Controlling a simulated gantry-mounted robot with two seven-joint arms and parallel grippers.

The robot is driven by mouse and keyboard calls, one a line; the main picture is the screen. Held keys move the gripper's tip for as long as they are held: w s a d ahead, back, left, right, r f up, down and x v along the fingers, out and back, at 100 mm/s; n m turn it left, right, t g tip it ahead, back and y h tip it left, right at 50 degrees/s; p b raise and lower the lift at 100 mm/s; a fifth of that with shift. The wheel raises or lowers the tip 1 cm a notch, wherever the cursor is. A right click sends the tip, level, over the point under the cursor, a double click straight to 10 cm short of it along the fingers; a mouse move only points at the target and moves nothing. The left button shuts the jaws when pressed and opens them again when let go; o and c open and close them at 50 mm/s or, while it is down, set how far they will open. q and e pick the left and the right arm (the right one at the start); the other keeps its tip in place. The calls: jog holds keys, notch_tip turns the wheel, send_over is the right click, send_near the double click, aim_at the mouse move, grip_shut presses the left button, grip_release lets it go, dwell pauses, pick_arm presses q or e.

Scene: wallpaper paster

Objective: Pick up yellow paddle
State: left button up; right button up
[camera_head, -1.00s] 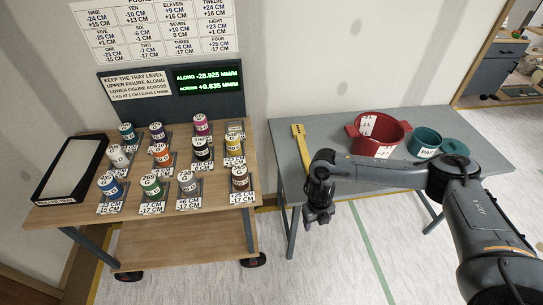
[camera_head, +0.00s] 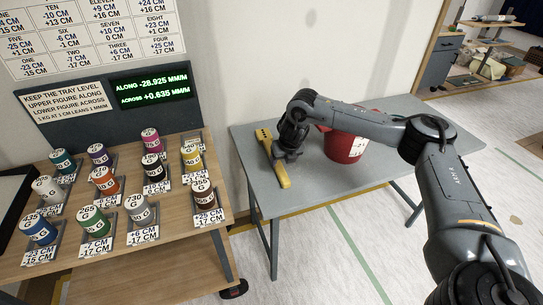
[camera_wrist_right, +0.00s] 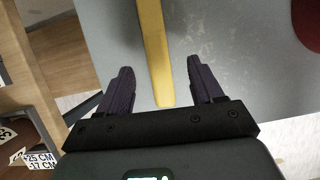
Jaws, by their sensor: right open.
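The yellow paddle (camera_head: 283,176) lies on the grey table near its left edge, its wider slotted end toward the wall. My right gripper (camera_head: 283,155) is over the paddle and hides part of its middle in the head view. In the right wrist view, the paddle (camera_wrist_right: 153,40) runs between the two dark fingers of my open right gripper (camera_wrist_right: 160,65), with a gap on each side. I cannot tell the height of the fingertips above the table. My left gripper is not in view.
A red pot (camera_head: 343,146) stands on the grey table (camera_head: 325,181), partly behind my right arm. To the left, a wooden bench (camera_head: 168,228) holds several labelled coloured cans. A dark display panel (camera_head: 150,88) stands behind them. The grey table's front is clear.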

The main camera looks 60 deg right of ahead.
aim_at(279, 166)
jog(key=shift+x, duration=0.85)
jog(key=b+x, duration=0.1)
jog(key=x, duration=0.3)
jog(key=shift+w+a+b, duration=0.2)
jog(key=shift+w+b, duration=0.05)
jog(key=shift+b, duration=0.15)
jog(key=shift+w+d+f, duration=0.15)
jog(key=shift+d+f, duration=0.05)
jog(key=shift+f, duration=0.15)
jog(key=shift+c, duration=0.3)
jog(key=c, duration=1)
jog(key=shift+r, duration=0.1)
